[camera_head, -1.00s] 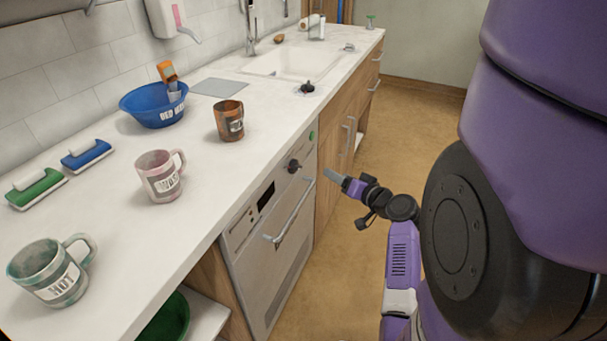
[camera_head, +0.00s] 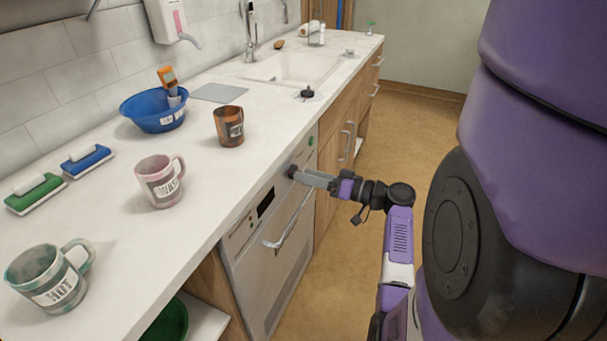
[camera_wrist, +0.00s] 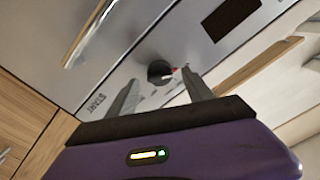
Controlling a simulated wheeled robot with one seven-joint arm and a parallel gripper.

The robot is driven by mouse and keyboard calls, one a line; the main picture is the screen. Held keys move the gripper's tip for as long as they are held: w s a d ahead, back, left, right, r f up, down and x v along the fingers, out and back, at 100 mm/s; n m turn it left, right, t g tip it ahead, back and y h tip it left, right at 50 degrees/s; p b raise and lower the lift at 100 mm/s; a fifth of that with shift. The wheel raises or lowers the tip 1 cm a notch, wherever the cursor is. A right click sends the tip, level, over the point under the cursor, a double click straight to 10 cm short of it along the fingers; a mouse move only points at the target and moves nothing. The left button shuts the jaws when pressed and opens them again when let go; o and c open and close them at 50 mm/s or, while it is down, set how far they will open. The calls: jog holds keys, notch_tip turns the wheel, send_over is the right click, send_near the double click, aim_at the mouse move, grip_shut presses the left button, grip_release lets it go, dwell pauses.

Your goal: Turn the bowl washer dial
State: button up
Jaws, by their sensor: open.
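The bowl washer (camera_head: 262,250) is a grey-white front panel unit under the counter, with a handle, a dark display (camera_head: 266,202) and a green button (camera_head: 311,141). Its black dial (camera_head: 291,171) is on the upper panel. In the wrist view the round dial (camera_wrist: 159,71) has a red and white mark and lies ahead of and between my fingers. My gripper (camera_head: 306,176) is open, with its fingertips at or very near the dial; I cannot tell if they touch it. In the wrist view both gripper fingers (camera_wrist: 162,92) are spread apart.
The counter (camera_head: 200,185) above holds a HOT mug (camera_head: 48,278), a pink mug (camera_head: 158,183), a brown mug (camera_head: 228,126) and a blue bowl (camera_head: 152,112). The washer's bar handle (camera_head: 290,225) sticks out below the dial. The floor (camera_head: 345,255) beside it is clear.

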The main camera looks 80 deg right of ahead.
jog(key=shift+x, duration=0.95)
jog(key=shift+c, duration=0.4)
grip_shut()
